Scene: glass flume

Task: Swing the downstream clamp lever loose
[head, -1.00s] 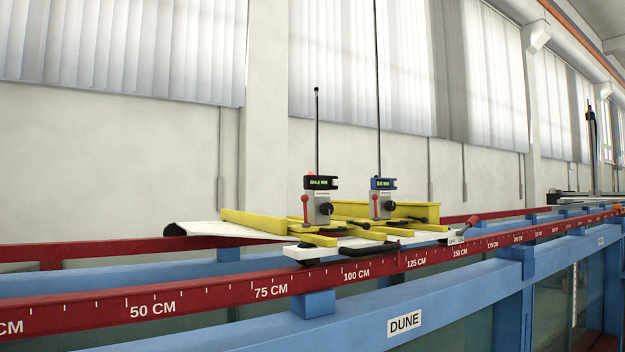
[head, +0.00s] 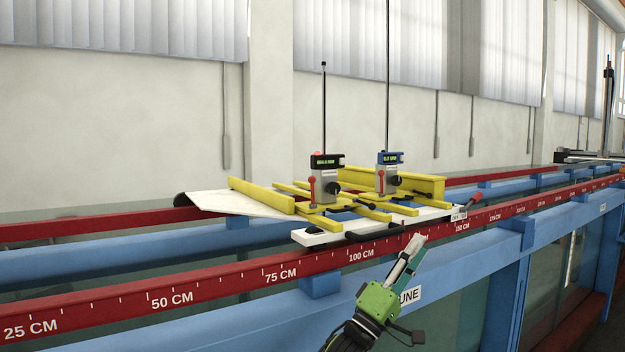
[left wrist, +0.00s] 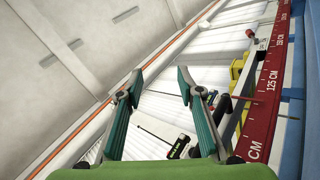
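A white carriage (head: 320,236) with yellow bars rides on the red rails. A lever with a red grip (head: 474,200) sticks up at its right end, beside a small white label (head: 459,215) too small to read. Two point gauges on the carriage, a black-headed one (head: 325,180) and a blue-headed one (head: 388,175), each have a small red-knobbed lever. I cannot tell for sure which lever is the downstream clamp. My left gripper (head: 412,248) is in front of the near rail, below and left of the red-grip lever, apart from it. Its fingers are spread and empty in the left wrist view (left wrist: 158,80).
The red scale rail (head: 225,286) runs along the near side above a blue beam (head: 450,275) with a DUNE sign, partly hidden by my gripper. A white sloped sheet (head: 235,204) extends left of the carriage. Another carriage (head: 590,156) stands farther right.

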